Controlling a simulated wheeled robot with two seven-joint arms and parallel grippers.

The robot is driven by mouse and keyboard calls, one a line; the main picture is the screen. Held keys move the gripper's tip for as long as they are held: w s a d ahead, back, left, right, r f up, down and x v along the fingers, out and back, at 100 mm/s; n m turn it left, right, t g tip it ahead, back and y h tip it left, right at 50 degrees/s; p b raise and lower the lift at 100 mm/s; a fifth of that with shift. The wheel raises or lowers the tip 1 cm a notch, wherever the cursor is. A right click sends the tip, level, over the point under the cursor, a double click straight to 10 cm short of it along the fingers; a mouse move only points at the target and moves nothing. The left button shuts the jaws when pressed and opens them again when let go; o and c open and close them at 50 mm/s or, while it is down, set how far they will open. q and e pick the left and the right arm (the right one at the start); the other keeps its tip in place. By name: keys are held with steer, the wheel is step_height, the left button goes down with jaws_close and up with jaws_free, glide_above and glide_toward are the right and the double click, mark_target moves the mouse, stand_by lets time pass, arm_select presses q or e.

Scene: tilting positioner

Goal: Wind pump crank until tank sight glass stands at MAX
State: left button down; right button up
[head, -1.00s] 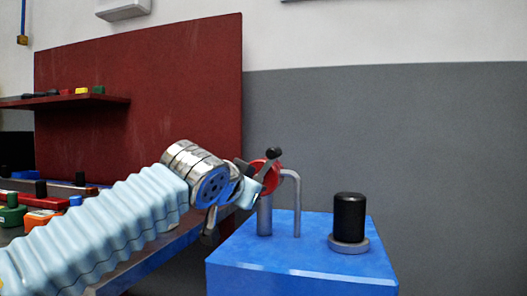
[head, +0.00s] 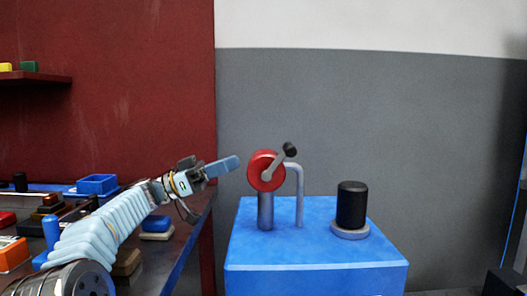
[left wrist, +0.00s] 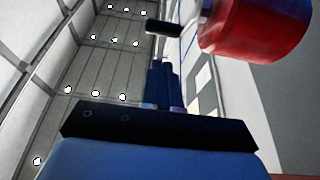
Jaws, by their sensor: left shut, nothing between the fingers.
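The pump (head: 265,213) stands on a blue cabinet (head: 315,268). It has a red round wheel (head: 262,169) and a grey crank arm tilted up and right to a black knob (head: 290,149). My left gripper (head: 236,163) is shut and empty, just left of the red wheel, with a small gap in the head view. In the left wrist view my closed fingers (left wrist: 165,85) point upward in the picture, the red wheel (left wrist: 255,28) is at upper right and the black knob (left wrist: 164,27) at the top. I cannot make out a sight glass or MAX mark. My right gripper is not in view.
A black cylinder (head: 351,204) on a grey ring stands on the cabinet, right of the pump. A workbench (head: 180,250) at left carries a blue bin (head: 97,184) and several blocks. A dark red panel (head: 150,90) stands behind it.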

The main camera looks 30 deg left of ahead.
mark_target(280, 163)
arm_select(q)
steer(key=p+x, duration=0.2)
steer(key=x, duration=0.7)
steer(key=shift+d+p, duration=0.35)
steer(key=shift+w+r, duration=0.1)
